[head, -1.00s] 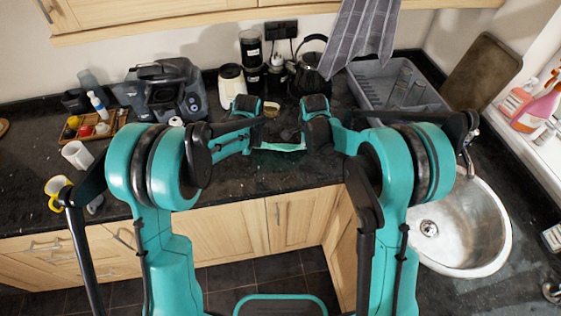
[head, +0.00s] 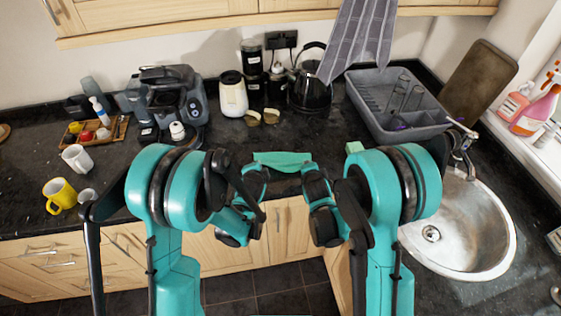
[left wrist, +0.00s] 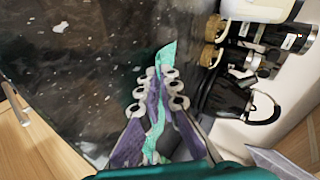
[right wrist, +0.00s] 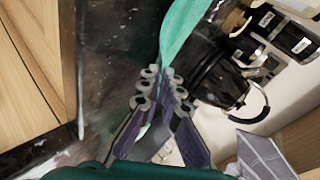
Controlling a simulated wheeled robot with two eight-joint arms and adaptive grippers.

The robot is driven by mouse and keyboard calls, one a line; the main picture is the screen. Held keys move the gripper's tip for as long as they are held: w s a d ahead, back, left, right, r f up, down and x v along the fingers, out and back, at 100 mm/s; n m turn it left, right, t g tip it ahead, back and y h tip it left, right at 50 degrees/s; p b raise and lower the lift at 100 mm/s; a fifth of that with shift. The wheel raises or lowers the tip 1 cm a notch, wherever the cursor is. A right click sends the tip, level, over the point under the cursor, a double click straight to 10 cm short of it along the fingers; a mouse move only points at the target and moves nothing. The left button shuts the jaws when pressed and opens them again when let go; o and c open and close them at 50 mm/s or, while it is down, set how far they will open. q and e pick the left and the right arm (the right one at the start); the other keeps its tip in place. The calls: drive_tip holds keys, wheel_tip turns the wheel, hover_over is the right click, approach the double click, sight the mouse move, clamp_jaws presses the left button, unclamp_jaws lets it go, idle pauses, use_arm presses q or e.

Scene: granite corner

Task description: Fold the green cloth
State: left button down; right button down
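The green cloth (head: 283,161) is a narrow strip stretched between my two grippers, near the front edge of the counter in the head view. My left gripper (left wrist: 165,80) is shut on one end, with green cloth between its fingers and a tip sticking out past them. My right gripper (right wrist: 163,82) is shut on the other end; the cloth (right wrist: 182,30) extends up from its fingertips in the right wrist view. In the head view my wrists partly hide the fingers. I cannot tell whether the cloth's lower part touches the counter.
A grey dish rack (head: 395,105) and the sink (head: 460,225) lie to the right. A yellow mug (head: 60,196) is at left. A grey striped cloth (head: 360,40) hangs above.

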use_arm(q)
drive_tip(key=c, duration=1.4)
unclamp_jaws()
drive_tip(key=shift+c, duration=0.2)
use_arm(e)
drive_tip(key=c, duration=1.4)
unclamp_jaws()
drive_tip(key=shift+c, duration=0.2)
